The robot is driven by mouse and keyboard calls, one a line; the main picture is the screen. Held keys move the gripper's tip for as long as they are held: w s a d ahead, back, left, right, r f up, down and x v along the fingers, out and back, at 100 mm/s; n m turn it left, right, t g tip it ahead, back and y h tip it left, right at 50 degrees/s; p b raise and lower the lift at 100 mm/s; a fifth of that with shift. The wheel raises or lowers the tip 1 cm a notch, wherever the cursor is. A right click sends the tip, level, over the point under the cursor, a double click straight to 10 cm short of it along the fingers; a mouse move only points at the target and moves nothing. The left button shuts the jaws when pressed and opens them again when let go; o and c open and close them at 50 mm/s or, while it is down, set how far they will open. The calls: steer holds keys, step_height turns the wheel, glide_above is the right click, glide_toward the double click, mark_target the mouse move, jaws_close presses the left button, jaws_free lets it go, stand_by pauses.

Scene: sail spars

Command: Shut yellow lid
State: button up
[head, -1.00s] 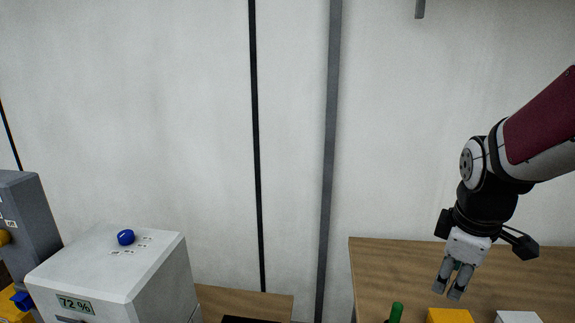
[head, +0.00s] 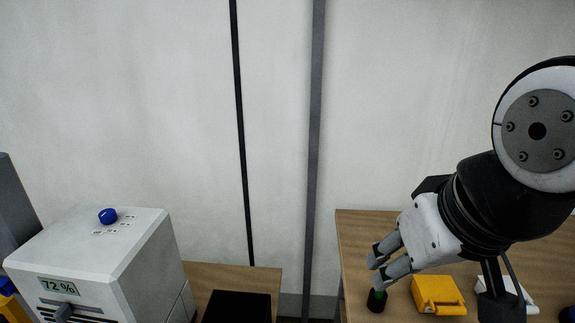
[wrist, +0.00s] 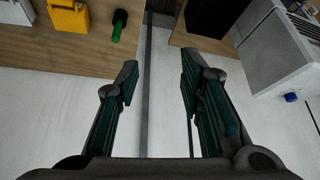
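A yellow box (head: 438,294) sits on the wooden table at the lower right of the head view. Its yellow lid seems to be the upper face, but I cannot tell how far it is open. The yellow box also shows at the top left of the wrist view (wrist: 69,16), cut by the frame edge. My gripper (head: 377,270) is above the table, left of the yellow box and apart from it. In the wrist view my gripper (wrist: 158,82) has its two fingers spread with nothing between them.
A white box (head: 510,292) is right of the yellow one. A grey machine (head: 105,255) with a blue knob (head: 107,216) and a black box (head: 237,307) are at left. The wooden table (head: 360,235) has bare room behind.

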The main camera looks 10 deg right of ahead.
steer(key=w+d+f+m+h+p, duration=0.2)
steer(key=w+d+f+m, duration=0.1)
steer(key=w+d+m, duration=0.4)
steer(key=m+t+p, duration=0.1)
steer(key=m+p, duration=0.4)
steer(key=m, duration=0.9)
glide_above(453, 311)
steer(key=s+a, duration=0.1)
steer(key=s, duration=0.3)
step_height(453, 311, down, 24)
steer(key=r, duration=0.1)
steer(key=b+x, duration=0.2)
steer(key=x, duration=0.2)
steer(key=b+x, duration=0.3)
steer(key=x, duration=0.1)
steer(key=shift+a+f, duration=0.15)
steer(key=shift+f, duration=0.2)
steer(key=shift+s+r, duration=0.2)
jaws_close()
